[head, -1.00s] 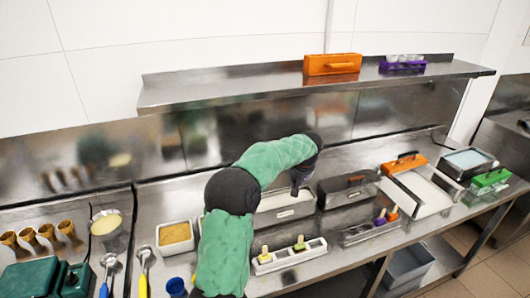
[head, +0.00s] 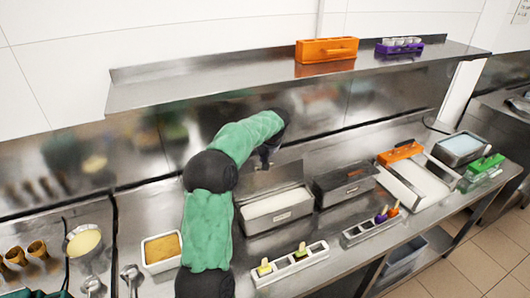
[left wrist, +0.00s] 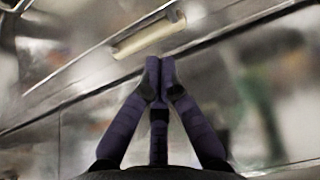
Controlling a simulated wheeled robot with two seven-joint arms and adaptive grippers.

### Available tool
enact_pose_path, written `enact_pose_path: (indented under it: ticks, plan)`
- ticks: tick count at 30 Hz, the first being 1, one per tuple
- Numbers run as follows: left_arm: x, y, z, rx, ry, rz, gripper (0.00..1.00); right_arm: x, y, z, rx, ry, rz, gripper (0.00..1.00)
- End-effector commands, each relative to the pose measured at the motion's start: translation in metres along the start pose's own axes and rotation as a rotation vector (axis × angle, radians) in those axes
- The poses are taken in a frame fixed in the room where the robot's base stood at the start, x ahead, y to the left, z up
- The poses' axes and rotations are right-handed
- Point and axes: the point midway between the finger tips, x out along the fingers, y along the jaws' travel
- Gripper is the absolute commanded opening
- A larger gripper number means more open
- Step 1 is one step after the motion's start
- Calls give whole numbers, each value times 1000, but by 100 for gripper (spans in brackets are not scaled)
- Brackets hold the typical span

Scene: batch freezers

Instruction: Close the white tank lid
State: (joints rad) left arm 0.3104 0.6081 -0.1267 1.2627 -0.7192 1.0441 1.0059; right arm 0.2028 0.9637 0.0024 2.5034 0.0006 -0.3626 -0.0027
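The white tank (head: 277,216) is a steel box on the counter with white contents showing through its open top. Its lid (head: 270,178) is a grey metal panel standing raised along the tank's back edge. My left gripper (head: 265,163) is at the upper edge of the lid, behind the tank; I cannot tell whether it touches the lid. In the left wrist view, the fingers of my left gripper (left wrist: 159,68) meet at their tips with nothing visible between them. A pale handle-like bar (left wrist: 148,36) on a metal surface shows beyond the fingertips. My right gripper is not in view.
A closed dark-lidded tank (head: 345,187) stands right of the white tank. White holders (head: 291,266) with popsicles stand in front. A steel shelf (head: 210,82) hangs above the arm.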

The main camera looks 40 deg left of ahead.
Motion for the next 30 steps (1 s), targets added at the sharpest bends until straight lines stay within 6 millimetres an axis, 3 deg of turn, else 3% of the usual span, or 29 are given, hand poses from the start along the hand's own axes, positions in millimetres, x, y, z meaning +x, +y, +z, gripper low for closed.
enact_pose_path:
  ticks: [3,9,23,30]
  plan:
    - [17,0,0,-1,0,-1,0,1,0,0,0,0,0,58]
    - [28,0,-1,-1,1,2,0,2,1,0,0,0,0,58]
    - [30,0,0,-1,4,2,0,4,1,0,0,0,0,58]
    - [29,2,2,1,38,2,0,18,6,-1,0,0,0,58]
